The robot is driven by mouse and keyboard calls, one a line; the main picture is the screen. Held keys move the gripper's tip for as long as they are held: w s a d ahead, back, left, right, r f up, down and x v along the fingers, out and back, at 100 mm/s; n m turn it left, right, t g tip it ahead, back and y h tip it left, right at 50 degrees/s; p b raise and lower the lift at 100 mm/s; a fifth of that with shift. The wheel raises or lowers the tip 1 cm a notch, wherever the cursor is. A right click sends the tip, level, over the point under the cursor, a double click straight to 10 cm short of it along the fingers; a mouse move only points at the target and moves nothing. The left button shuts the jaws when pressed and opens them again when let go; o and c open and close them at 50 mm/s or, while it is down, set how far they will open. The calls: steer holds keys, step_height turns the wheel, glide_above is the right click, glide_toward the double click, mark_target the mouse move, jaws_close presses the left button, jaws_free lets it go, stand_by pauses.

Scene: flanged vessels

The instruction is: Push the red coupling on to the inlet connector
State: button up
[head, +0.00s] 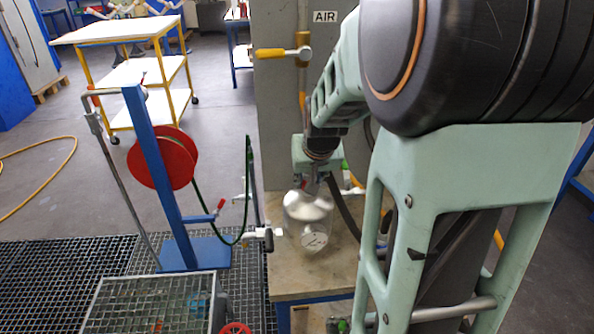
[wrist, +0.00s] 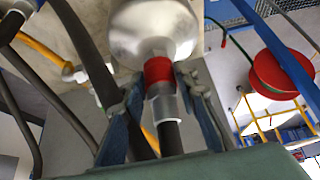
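The silvery vessel (head: 306,212) stands on the bench in the head view, and its rounded end (wrist: 150,22) fills the top middle of the wrist view. The red coupling (wrist: 158,70), with a grey sleeve and a black hose (wrist: 170,138) behind it, lines up with the vessel's narrow neck (wrist: 157,47), the inlet connector. Coupling and neck appear to meet; I cannot tell whether it is seated. My gripper (wrist: 162,82) has its fingers closed in on both sides of the coupling and sleeve. In the head view my gripper (head: 318,176) is just above the vessel, its fingertips mostly hidden.
A red hose reel (head: 162,158) on a blue post stands to the left, with a green hose (head: 206,215). Valves and a yellow pipe are close by. A grey panel (head: 277,115) rises behind the bench (head: 290,286).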

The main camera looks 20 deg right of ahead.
steer(key=o, duration=0.4)
steer(key=shift+o, duration=0.2)
